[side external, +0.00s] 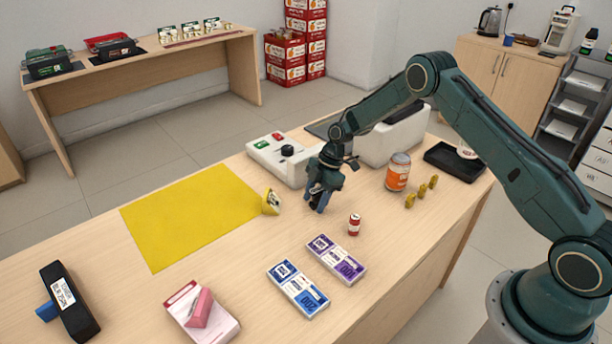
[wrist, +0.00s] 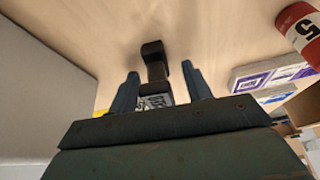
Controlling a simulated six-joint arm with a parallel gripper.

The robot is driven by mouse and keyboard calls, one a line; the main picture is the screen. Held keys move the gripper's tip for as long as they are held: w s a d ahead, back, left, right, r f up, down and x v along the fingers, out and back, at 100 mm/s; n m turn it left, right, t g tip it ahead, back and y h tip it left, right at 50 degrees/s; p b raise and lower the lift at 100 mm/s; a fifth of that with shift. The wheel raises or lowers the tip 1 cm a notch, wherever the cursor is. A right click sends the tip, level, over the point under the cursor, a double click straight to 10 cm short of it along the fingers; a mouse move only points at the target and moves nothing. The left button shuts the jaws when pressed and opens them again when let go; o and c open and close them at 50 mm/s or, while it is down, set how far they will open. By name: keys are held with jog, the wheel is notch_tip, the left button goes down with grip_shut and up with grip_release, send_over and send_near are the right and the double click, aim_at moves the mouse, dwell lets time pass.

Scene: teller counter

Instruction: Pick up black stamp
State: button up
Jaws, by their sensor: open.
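The black stamp (wrist: 153,52) shows in the wrist view, dark with a rounded handle end and a pale printed label near the palm. It lies between the two blue fingers of my gripper (wrist: 160,78), with a visible gap on each side. My gripper also shows in the side external view (side external: 317,200), pointing down low over the counter. It is open. In that view the stamp is mostly hidden by the fingers, and I cannot tell its outline there.
A yellow stamp (side external: 271,202) is close left of my gripper, by the yellow mat (side external: 185,222). A red can-like roll (side external: 354,225) stands to the right front. Banknote bundles (side external: 297,288) lie nearer. A white machine (side external: 275,158) is behind; an orange jar (side external: 398,172) stands right.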

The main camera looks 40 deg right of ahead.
aim_at(316, 190)
grip_shut()
jog(key=shift+r, duration=0.15)
notch_tip(316, 190, up, 20)
dwell(0.8)
dwell(0.4)
